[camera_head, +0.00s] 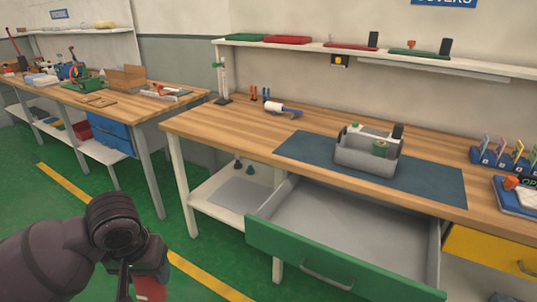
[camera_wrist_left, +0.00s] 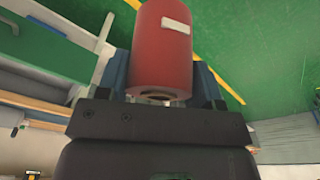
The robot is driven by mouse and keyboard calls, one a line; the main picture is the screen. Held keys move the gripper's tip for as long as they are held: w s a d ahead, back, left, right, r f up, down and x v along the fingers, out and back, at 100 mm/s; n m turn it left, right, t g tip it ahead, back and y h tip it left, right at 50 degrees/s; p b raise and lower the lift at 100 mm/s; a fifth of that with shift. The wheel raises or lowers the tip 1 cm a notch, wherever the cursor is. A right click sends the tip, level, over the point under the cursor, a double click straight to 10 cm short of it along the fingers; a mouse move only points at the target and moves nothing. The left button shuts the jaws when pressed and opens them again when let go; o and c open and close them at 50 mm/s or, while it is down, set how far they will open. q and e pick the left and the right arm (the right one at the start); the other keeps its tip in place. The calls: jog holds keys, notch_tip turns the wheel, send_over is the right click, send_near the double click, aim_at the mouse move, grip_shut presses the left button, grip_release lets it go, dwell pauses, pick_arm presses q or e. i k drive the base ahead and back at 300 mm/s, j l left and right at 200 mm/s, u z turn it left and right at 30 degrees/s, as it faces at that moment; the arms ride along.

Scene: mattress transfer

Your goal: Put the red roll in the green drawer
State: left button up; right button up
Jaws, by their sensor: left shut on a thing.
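My left gripper (camera_head: 135,282) is low at the left in the head view, left of the green drawer (camera_head: 330,268). It is shut on the red roll (camera_head: 150,289), which shows only partly beneath it there. In the left wrist view the red roll (camera_wrist_left: 163,45), with a white label, sits between the fingers of the gripper (camera_wrist_left: 163,85). The green drawer is pulled open below the workbench, and the visible part of its grey inside is empty. Part of the drawer front also shows in the left wrist view (camera_wrist_left: 40,45). My right gripper is not in view.
The wooden workbench (camera_head: 222,122) carries a blue mat and a grey caddy (camera_head: 365,160) above the drawer. A yellow drawer (camera_head: 490,253) is to the right. A lower shelf (camera_head: 210,205) stands left of the green drawer. Green floor between the benches is clear.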

aim_at(337, 233)
jog(key=i+l+z, duration=0.35)
jog(key=i+z, duration=0.35)
jog(key=i+l+z, duration=0.15)
jog(key=i+z, duration=0.2)
